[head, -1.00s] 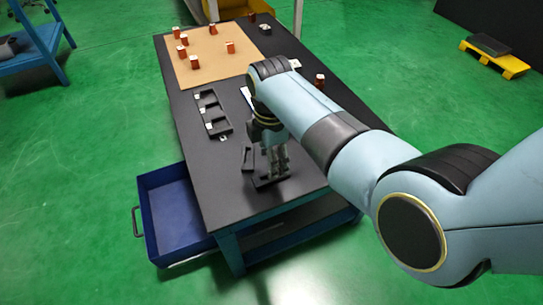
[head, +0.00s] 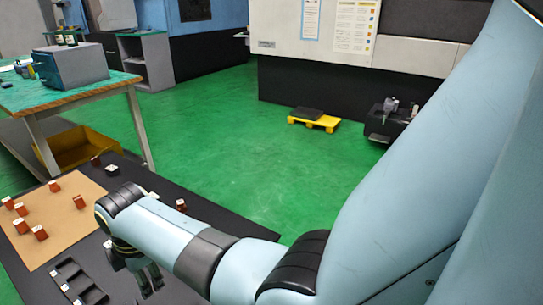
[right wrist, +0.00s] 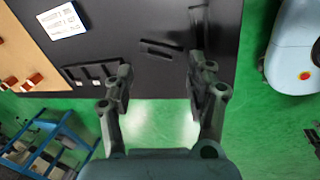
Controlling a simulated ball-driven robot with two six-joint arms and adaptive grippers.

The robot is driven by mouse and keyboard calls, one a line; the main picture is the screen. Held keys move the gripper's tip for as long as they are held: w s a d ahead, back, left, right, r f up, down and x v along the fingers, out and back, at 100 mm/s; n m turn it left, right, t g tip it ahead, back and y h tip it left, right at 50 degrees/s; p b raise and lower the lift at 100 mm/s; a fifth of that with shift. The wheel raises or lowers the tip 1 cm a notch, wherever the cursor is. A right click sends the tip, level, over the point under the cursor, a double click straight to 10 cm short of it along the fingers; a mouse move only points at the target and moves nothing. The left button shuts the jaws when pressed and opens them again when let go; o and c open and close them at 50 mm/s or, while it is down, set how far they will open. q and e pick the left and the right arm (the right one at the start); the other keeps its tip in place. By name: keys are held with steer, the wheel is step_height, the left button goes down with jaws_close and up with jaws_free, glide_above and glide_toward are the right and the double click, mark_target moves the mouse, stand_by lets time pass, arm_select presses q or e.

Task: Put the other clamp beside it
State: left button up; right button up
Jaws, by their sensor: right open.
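My right gripper (head: 150,280) is low in the head view, above the dark table, partly cut off by the lower edge. In the right wrist view its two fingers (right wrist: 158,88) are spread apart with nothing between them. A low black shape (right wrist: 160,48) lies on the table ahead of the fingers; it may be a clamp, but dark on dark I cannot tell. I cannot pick out a second clamp. A black tray with compartments (head: 78,285) is left of the gripper and also shows in the right wrist view (right wrist: 95,73). My left gripper is out of view.
A brown mat (head: 68,222) with several copper-red blocks covers the table's far left. A white card (right wrist: 63,20) lies on the table. A green-topped bench (head: 85,92) stands beyond. A yellow pallet (head: 314,121) is on the open green floor.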

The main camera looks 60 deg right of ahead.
steer(key=w+d+r+m+t, duration=0.2)
steer(key=d+r+m+t, duration=0.15)
steer(key=r, duration=0.45)
steer(key=w+d+r+m+t, duration=0.25)
steer(key=r+t, duration=0.25)
steer(key=r, duration=0.3)
steer(key=s+d+f+m+g, duration=0.1)
steer(key=s+f+m+g, duration=0.1)
steer(key=s+f, duration=0.55)
steer(key=s+f+m+g, duration=0.15)
steer(key=s+f, duration=0.25)
steer(key=f, duration=0.7)
steer(key=s+d+f+m+g, duration=0.1)
steer(key=s+f+m, duration=0.1)
steer(key=s+f, duration=0.55)
steer(key=s+d+f+m+g, duration=0.1)
steer(key=s+f+g, duration=0.1)
steer(key=s+f, duration=0.4)
steer(key=s+d+f+m+g, duration=0.2)
steer(key=s+f, duration=0.4)
steer(key=s, duration=1.1)
steer(key=s+d+f+m+g, duration=0.1)
steer(key=s+f, duration=0.5)
steer(key=s, duration=0.6)
steer(key=shift+s+d+g+h, duration=0.2)
steer(key=shift+d+g+h, duration=0.05)
steer(key=shift+g+h, duration=0.15)
